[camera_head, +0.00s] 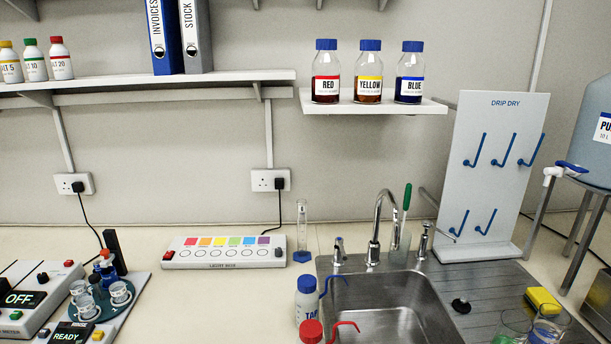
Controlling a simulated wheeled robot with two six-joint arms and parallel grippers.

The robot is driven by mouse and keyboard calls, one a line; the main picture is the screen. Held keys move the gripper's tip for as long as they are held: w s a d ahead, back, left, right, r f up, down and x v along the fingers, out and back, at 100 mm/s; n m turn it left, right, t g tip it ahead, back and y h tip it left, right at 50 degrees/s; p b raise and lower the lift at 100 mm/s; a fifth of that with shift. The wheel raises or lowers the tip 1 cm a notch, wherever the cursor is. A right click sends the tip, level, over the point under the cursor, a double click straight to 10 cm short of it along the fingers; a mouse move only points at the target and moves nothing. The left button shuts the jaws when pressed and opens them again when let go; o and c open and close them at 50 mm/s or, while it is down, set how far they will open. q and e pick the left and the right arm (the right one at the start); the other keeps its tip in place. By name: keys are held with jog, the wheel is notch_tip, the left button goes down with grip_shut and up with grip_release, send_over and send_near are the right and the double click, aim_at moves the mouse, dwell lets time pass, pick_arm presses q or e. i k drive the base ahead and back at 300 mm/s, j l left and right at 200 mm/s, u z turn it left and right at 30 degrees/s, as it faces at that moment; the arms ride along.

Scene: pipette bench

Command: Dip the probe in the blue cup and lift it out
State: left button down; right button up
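Several small clear cups (80,291) stand on a round dark carousel (105,306) at the lower left. I cannot tell which one is the blue cup. A slim item with red and blue parts (107,270) stands upright behind the cups, beside a black post (115,250); it may be the probe, but it is too small to be sure. Whether its tip is in a cup cannot be seen. Neither my left nor my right gripper is in view.
A meter reading "OFF" (25,299) and a unit reading "READY" (70,333) crowd the lower left. The light box (224,252) stands right of the carousel. The bench in front of the light box is clear.

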aim_at(109, 255)
jog(key=j+u, duration=0.2)
jog(key=u, duration=0.95)
